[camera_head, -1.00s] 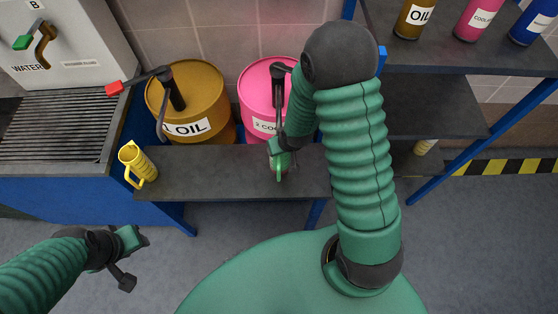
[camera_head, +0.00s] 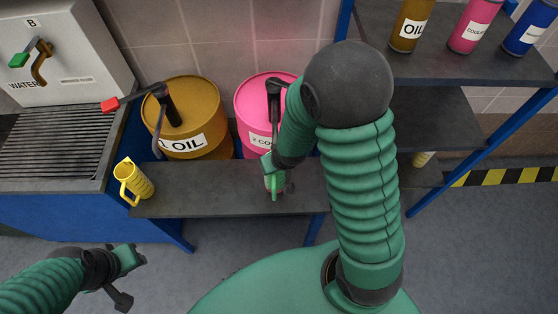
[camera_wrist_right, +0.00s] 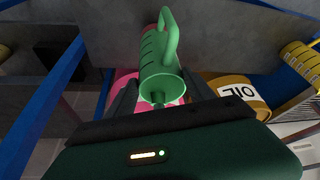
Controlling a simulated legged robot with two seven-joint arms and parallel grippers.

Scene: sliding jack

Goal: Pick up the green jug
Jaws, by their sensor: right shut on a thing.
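The green jug (camera_wrist_right: 160,60) is large in the right wrist view, with its handle and dark markings showing. It lies between the two fingers of my right gripper (camera_wrist_right: 158,98), which is shut on it. In the head view my right gripper (camera_head: 270,168) is over the dark bench, in front of the pink drum. Only a little of the green jug (camera_head: 275,191) shows there; the gripper and arm hide the rest. I cannot tell whether the jug touches the bench. My left gripper (camera_head: 127,272) hangs at the lower left, away from the bench; its opening is unclear.
A yellow jug (camera_head: 135,181) stands on the left end of the bench (camera_head: 210,190). Behind are an oil drum (camera_head: 205,105) and a pink drum (camera_head: 255,110) with pumps. A sink (camera_head: 45,150) is at left. Shelves with bottles (camera_head: 410,28) stand at right.

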